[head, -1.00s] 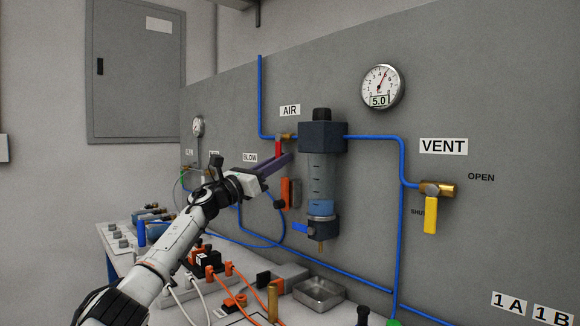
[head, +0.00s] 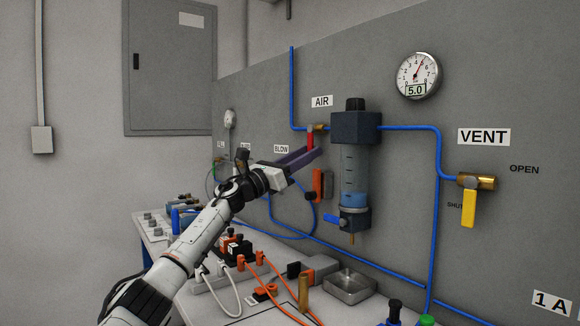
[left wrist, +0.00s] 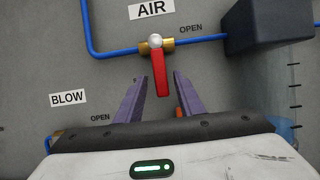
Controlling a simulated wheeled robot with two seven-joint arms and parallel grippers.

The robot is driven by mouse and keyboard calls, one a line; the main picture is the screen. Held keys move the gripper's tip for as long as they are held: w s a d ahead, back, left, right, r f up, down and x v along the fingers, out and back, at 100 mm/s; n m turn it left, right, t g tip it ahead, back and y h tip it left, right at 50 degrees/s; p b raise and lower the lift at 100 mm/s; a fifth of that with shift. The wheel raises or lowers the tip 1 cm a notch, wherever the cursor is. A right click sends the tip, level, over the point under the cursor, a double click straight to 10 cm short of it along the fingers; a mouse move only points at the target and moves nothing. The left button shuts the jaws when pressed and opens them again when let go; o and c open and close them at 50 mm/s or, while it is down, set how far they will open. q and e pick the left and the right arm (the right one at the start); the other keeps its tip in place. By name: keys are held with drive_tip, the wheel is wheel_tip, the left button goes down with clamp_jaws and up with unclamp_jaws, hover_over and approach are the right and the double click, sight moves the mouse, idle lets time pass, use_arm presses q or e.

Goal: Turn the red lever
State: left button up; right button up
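The red lever (left wrist: 160,76) hangs straight down from a brass valve (left wrist: 156,45) on the blue pipe under the AIR label (left wrist: 151,8). The word OPEN stands to the right of the valve. In the head view the red lever (head: 310,139) shows just above my left gripper (head: 312,157). In the left wrist view my left gripper (left wrist: 158,95) is open, with purple fingers apart on either side of the lever's lower end. I see no clear contact between fingers and lever. My right gripper is in neither view.
A dark filter unit (head: 356,128) with a clear bowl stands right of the lever. A yellow VENT lever (head: 468,209) points down further right. A gauge (head: 417,76) reads 5.0. The bench below holds a metal tray (head: 349,286) and orange cables.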

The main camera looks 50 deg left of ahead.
use_arm(q)
drive_tip(key=b+v, duration=0.4)
drive_tip(key=v, duration=0.4)
drive_tip(key=shift+s, duration=0.3)
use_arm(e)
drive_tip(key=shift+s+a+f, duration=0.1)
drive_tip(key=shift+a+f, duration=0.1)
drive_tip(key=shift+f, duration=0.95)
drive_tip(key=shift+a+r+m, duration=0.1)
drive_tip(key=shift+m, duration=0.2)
